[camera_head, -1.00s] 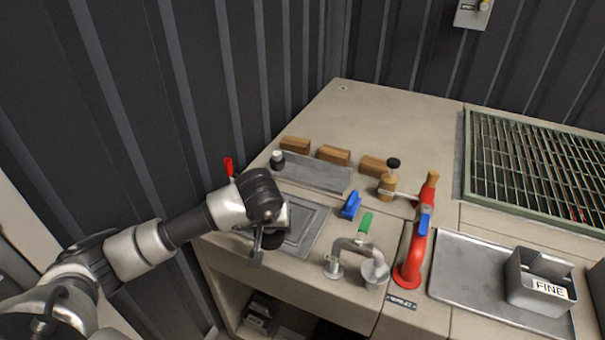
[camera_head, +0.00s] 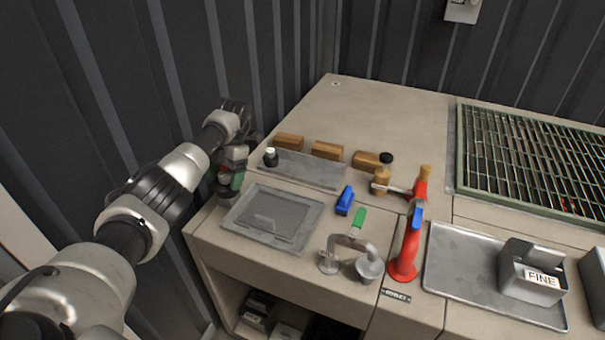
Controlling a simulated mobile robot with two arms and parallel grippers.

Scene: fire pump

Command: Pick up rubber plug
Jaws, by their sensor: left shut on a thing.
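My left gripper (camera_head: 232,178) is at the left end of the bench, beside the grey tray (camera_head: 245,238) and left of the steel plate. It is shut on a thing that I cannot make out. A dark round piece (camera_head: 228,197) shows just below the fingers; whether it is held or stands on the bench is unclear. A small black piece with a pale top (camera_head: 270,157) stands on the left end of the steel plate (camera_head: 312,172). I cannot tell for certain which piece is the rubber plug. My right gripper is out of view.
Several wooden blocks (camera_head: 327,150) line the plate's back edge. A blue clamp (camera_head: 345,201), a green-handled clamp (camera_head: 348,252) and a red upright tool (camera_head: 405,245) stand right of the tray. Farther right are a metal tray (camera_head: 455,270), a FINE box (camera_head: 530,275) and a grating (camera_head: 520,150).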

